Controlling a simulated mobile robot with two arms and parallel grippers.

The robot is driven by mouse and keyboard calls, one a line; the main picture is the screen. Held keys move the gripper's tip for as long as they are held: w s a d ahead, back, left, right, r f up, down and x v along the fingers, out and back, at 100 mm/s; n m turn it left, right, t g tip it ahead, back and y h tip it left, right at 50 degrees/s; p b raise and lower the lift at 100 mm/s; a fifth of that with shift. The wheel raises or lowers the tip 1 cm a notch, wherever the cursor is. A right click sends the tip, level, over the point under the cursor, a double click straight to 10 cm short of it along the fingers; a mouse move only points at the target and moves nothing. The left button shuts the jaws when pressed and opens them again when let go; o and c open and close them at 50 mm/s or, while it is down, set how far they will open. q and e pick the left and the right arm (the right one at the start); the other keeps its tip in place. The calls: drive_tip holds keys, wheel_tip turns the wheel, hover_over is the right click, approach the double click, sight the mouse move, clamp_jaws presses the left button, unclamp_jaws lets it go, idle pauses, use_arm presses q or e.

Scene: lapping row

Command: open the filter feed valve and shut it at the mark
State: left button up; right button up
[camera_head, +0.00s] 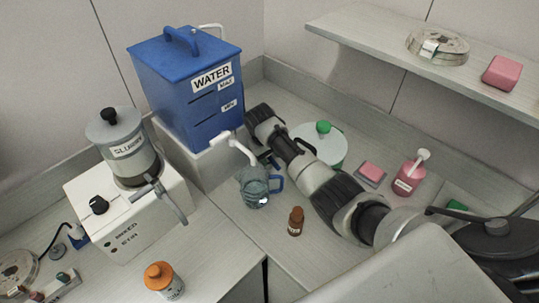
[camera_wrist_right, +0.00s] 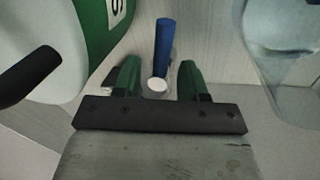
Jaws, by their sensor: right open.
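A blue tank (camera_head: 190,95) labelled WATER stands on a white block, with a white tap (camera_head: 237,150) at its front. Clear jug glass (camera_wrist_right: 283,45) shows at right. My left gripper is not in view.
A white mixer with a SLURRY pot (camera_head: 128,150) and grey lever (camera_head: 172,200) stands left. A round white tub (camera_head: 335,150) with green knob stands beside my arm. A brown bottle (camera_head: 296,221) and orange-capped bottle (camera_head: 163,280) stand in front; a pink bottle (camera_head: 408,178) is right.

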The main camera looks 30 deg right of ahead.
clamp_jaws()
drive_tip(key=shift+a+r+m+p, duration=0.2)
drive_tip(key=shift+m+p, duration=0.5)
drive_tip(key=shift+m, duration=0.3)
drive_tip(key=shift+w+a+f+m+g, duration=0.1)
drive_tip(key=shift+f+m+g, duration=0.1)
drive_tip(key=shift+m, duration=0.45)
drive_tip(key=shift+w+a+f+m+g, duration=0.1)
drive_tip(key=shift+m+g, duration=0.1)
drive_tip(key=shift+m, duration=0.45)
drive_tip(key=shift+d, duration=0.1)
unclamp_jaws()
drive_tip(key=shift+r, duration=0.15)
wheel_tip(320, 180, up, 7)
drive_tip(key=a, duration=0.1)
drive_tip(key=shift+w+a, duration=0.2)
drive_tip(key=shift+a, duration=0.05)
